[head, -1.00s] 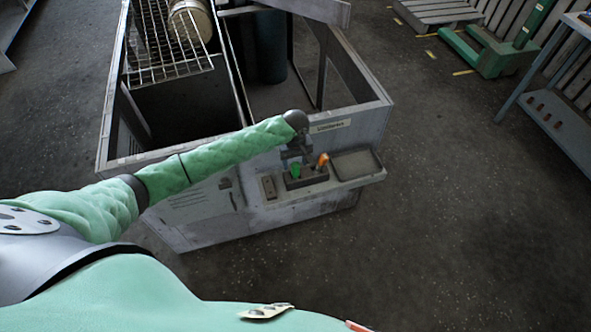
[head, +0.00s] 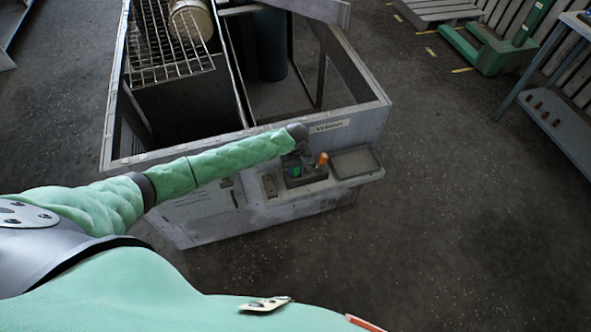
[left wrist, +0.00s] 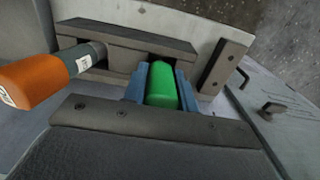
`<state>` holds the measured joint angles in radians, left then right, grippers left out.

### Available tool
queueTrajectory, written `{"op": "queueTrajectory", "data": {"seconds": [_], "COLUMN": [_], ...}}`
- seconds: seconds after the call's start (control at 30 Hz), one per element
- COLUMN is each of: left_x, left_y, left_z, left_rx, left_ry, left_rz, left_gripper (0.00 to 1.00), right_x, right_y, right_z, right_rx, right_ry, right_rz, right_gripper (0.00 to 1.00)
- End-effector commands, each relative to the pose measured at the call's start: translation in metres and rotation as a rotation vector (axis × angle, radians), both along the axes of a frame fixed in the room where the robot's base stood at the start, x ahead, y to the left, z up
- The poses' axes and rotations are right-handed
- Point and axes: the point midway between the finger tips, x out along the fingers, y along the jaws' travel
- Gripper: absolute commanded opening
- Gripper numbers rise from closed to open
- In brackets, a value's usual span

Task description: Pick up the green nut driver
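The green nut driver shows in the head view as a small green handle (head: 295,171) in a dark holder on the grey housing's front ledge. In the left wrist view its handle (left wrist: 161,88) stands between the two blue fingers of my left gripper (left wrist: 162,85). The fingers lie close along both sides. Whether they press on the handle is too fine to tell. The driver's lower end is hidden in the holder. In the head view my left gripper (head: 297,152) is small and dark above the holder. My right gripper is not in view.
An orange-handled tool (head: 323,159) stands beside the green one; it is large in the left wrist view (left wrist: 40,78). A shallow tray (head: 355,162) lies to its right. The grey housing (head: 345,128) has an open top with a wire rack (head: 165,62).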

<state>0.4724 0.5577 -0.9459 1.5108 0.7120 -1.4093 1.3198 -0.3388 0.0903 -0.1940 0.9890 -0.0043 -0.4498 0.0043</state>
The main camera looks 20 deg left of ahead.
Motion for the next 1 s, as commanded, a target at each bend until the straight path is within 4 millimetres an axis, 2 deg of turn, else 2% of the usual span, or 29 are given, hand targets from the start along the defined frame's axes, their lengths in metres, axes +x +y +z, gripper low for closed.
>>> {"op": "queueTrajectory", "data": {"seconds": [0.03,0.1,0.13,0.47,0.57,0.63,0.8,1.0], "left_x": [0.000,0.000,0.000,0.000,0.001,0.001,0.001,0.001], "left_y": [0.000,0.000,0.000,0.000,0.000,0.000,0.000,0.000], "left_z": [0.000,0.000,0.000,0.006,0.018,0.030,0.061,0.089], "left_rx": [0.000,0.000,0.000,0.000,0.000,-0.001,-0.001,-0.001], "left_ry": [0.000,0.000,0.000,-0.001,-0.001,-0.003,-0.003,-0.002], "left_rz": [0.000,0.000,0.000,0.000,0.000,0.000,-0.001,0.000], "left_gripper": [0.17,0.04,0.00,0.00,0.00,0.00,0.00,0.00], "right_x": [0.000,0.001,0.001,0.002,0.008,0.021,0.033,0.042], "right_y": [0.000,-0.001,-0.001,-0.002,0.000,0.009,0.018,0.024], "right_z": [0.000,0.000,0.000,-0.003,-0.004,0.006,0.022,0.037], "right_rx": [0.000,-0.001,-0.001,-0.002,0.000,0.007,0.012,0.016], "right_ry": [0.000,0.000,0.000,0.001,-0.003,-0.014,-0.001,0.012], "right_rz": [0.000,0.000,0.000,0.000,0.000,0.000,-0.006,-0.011], "right_gripper": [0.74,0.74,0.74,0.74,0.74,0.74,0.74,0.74]}}
